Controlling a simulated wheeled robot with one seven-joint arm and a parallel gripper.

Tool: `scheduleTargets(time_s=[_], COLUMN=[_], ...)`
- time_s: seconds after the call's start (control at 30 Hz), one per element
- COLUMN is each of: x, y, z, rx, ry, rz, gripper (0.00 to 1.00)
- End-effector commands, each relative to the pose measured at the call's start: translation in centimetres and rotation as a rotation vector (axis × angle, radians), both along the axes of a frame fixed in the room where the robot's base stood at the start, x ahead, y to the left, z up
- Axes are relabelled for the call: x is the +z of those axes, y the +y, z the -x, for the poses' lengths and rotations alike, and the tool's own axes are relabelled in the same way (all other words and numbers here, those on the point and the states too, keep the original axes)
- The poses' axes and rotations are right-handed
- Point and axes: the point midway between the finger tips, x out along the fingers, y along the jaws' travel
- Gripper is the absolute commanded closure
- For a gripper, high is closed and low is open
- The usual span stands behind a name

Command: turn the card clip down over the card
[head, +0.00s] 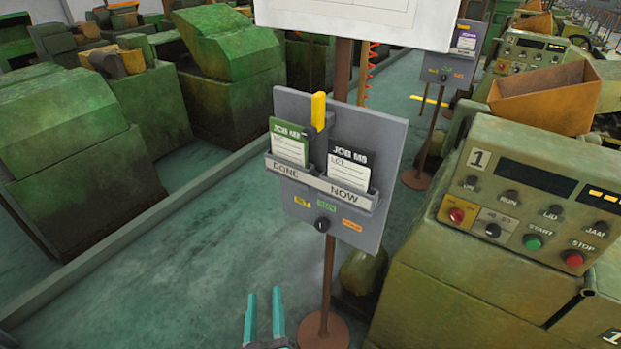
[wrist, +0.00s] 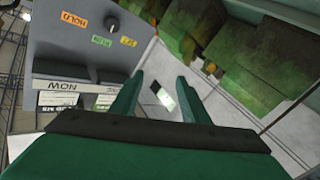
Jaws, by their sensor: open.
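The card clip (head: 318,111) is a yellow bar standing upright at the upper middle of a grey board, between the tops of two cards. The green-topped job card (head: 289,145) stands in the pocket marked DONE. The black-topped job card (head: 349,165) stands in the pocket marked NOW. My gripper (head: 263,303) is open and empty, below and left of the board in the head view, apart from the clip. In the wrist view its two teal fingers (wrist: 158,92) are spread with nothing between them. The clip cannot be made out there.
The grey board (head: 390,140) is on a brown post (head: 327,275) and carries a black knob (head: 322,225) and coloured labels. The board also shows in the wrist view (wrist: 75,35). A green machine (head: 430,280) with buttons stands close on the right. Floor (head: 180,285) is clear at left.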

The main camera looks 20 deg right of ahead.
Motion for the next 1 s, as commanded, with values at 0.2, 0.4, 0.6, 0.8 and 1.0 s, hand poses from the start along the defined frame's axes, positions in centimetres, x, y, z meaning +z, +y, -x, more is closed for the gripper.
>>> scheduleTargets(time_s=[0.2,0.4,0.6,0.8,1.0], x=[7.9,16.3,24.4,29.0,30.4], y=[-2.3,-4.8,-7.0,-8.1,-8.9], z=[-5.8,-8.7,-9.4,-8.8,-8.9], rx=[-0.150,-0.317,-0.478,-0.577,-0.605], ry=[-0.116,-0.239,-0.362,-0.438,-0.459], rz=[0.050,0.062,0.040,0.012,0.003], gripper=[0.58,0.58,0.58,0.58,0.58])
